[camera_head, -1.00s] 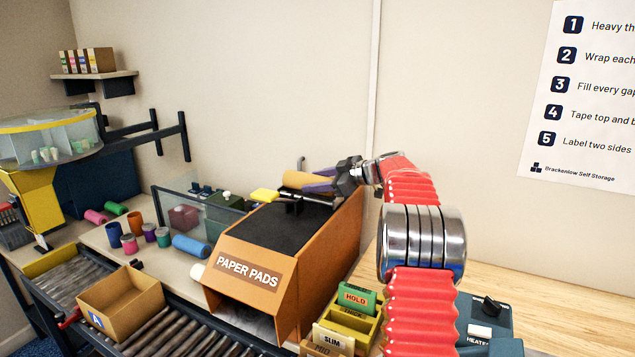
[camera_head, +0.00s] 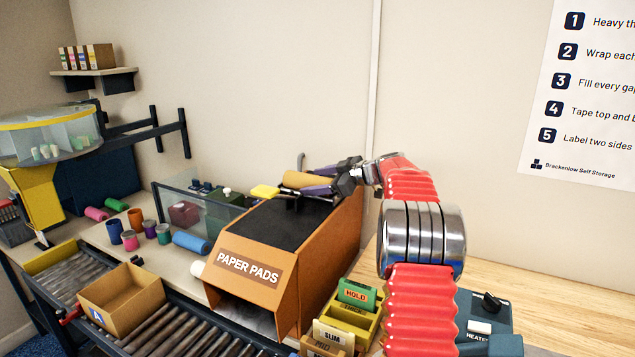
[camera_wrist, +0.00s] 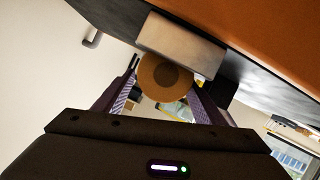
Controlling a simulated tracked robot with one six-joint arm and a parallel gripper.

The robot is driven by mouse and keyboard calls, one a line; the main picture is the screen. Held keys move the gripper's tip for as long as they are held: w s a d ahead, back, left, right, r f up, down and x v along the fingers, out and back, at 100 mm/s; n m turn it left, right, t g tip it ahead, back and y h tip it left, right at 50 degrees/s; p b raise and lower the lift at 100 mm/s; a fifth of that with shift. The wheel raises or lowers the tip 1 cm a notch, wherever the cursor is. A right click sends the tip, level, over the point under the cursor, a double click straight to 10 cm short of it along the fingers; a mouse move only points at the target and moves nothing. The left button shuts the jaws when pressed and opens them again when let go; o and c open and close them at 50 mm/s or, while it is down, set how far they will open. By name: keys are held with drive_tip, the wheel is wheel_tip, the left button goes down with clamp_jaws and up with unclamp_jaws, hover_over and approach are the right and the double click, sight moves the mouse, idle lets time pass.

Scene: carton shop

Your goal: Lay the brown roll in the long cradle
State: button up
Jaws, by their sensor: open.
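The brown roll (camera_head: 300,180) lies level at the back of the top of the paper-pads box, in the head view. A dark holder (camera_head: 318,198) shows just below it, perhaps the long cradle; how the roll sits in it is hidden. In the wrist view the round end of the roll (camera_wrist: 164,73) faces me, with a darker centre. My gripper (camera_head: 318,180) is open at the roll's right end. In the wrist view its purple fingers (camera_wrist: 162,92) stand apart on either side of the roll's end, with a gap showing at least on the right.
The orange paper-pads box (camera_head: 248,268) has a black sloping top, with a yellow block (camera_head: 265,191) left of the roll. A clear panel (camera_head: 185,200) stands farther left. Several coloured rolls stand and lie on the left bench. An open carton (camera_head: 120,297) sits on the rollers.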

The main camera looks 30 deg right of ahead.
drive_tip(key=shift+r, duration=0.45)
drive_tip(key=shift+s+d+r, duration=0.1)
drive_tip(key=shift+s+r, duration=0.1)
drive_tip(key=shift+r, duration=0.1)
drive_tip(key=v, duration=1.1)
drive_tip(key=shift+s, duration=0.2)
drive_tip(key=shift+d+r, duration=0.1)
